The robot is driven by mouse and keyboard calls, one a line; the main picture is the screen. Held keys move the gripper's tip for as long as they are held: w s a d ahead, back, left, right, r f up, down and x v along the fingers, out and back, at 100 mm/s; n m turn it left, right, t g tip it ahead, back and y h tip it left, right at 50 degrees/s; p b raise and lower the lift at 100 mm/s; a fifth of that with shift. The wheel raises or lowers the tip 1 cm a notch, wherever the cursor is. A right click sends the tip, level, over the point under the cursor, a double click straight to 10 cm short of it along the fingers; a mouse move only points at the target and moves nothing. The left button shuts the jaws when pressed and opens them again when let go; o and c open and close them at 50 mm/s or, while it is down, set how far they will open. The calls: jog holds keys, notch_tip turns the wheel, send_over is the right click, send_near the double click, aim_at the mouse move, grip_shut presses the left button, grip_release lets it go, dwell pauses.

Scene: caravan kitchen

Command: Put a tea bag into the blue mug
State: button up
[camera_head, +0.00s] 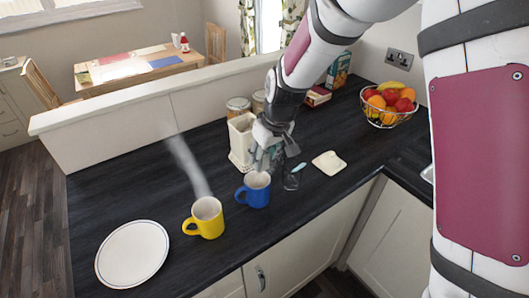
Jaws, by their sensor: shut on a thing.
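The blue mug (256,191) stands upright on the dark counter, with its handle to the left. My gripper (260,166) points down right above the mug's mouth, its fingertips close to the rim. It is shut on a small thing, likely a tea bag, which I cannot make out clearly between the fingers. A cream canister (240,146) stands just behind the mug, partly hidden by my gripper. A pale square lid (329,163) lies on the counter to the right.
A yellow mug (206,217) stands left of the blue mug, with steam rising near it. A white plate (132,254) lies at front left. A fruit basket (389,104), boxes and jars stand farther back.

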jog(key=o, duration=0.7)
jog(key=shift+o, duration=0.2)
jog(key=v, duration=1.2)
jog(key=s+d+r+m+t, duration=0.1)
jog(key=s+d+r+m, duration=0.2)
jog(key=s+d+r, duration=0.6)
jog(key=s+d+m+t+h+b, duration=0.1)
jog(key=s+d+m, duration=0.3)
jog(key=s, duration=0.9)
jog(key=d+f+h, duration=0.1)
jog(key=d, duration=0.2)
jog(key=shift+s+d+t+b, duration=0.2)
jog(key=shift+s+t+b, duration=0.1)
jog(key=shift+t, duration=0.1)
